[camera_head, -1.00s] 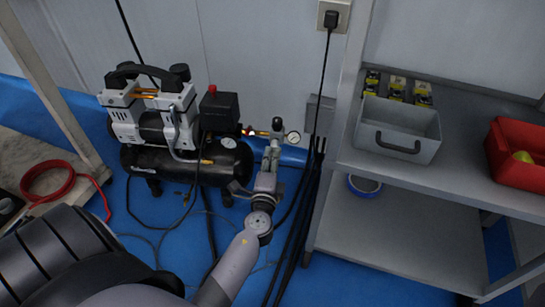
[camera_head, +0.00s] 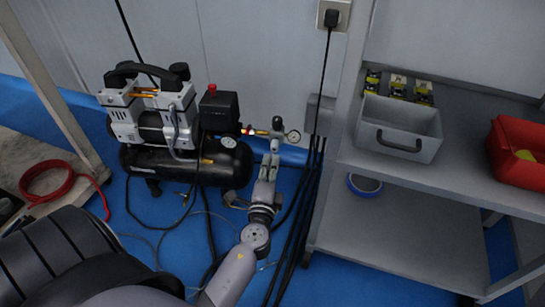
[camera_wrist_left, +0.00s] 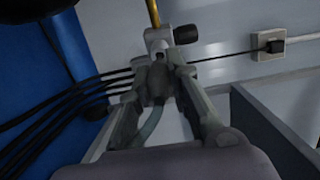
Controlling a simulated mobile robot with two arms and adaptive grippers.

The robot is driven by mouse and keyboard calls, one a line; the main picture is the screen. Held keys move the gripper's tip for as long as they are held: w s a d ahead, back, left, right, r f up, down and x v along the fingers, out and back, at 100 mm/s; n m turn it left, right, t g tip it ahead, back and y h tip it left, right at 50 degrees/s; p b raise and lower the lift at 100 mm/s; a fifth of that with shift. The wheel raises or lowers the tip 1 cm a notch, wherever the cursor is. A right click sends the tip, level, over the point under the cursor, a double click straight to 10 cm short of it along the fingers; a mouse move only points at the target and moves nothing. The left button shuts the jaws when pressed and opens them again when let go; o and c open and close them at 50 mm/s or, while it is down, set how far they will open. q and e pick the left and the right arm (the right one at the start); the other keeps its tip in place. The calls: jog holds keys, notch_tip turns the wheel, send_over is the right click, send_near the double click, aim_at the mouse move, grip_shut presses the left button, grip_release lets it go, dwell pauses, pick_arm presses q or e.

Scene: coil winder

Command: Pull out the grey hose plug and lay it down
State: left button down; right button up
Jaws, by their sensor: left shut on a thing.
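My left gripper (camera_head: 272,152) reaches up to the brass and grey outlet fitting (camera_head: 277,126) at the right of the compressor. In the left wrist view my left gripper (camera_wrist_left: 160,86) has its two fingers on both sides of the grey hose plug (camera_wrist_left: 158,82) and is shut on it. A pale hose (camera_wrist_left: 150,126) runs from the plug back toward the palm. The plug's front end lies right at the grey fitting (camera_wrist_left: 158,40); I cannot tell whether it is still seated. In the head view the fingers mostly hide the plug. My right gripper is not in view.
The compressor (camera_head: 222,165) with its black tank stands to the left. A gauge (camera_head: 293,136) sits beside the fitting. Dark cables (camera_head: 300,215) hang right of my arm, next to the grey shelf (camera_head: 400,225). Blue floor (camera_head: 150,235) shows bare in places.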

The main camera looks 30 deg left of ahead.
pick_arm(q)
jog(key=v, duration=0.2)
jog(key=shift+s+d+b, duration=0.2)
jog(key=shift+s+b, duration=0.15)
jog(key=shift+r, duration=0.1)
dwell(0.4)
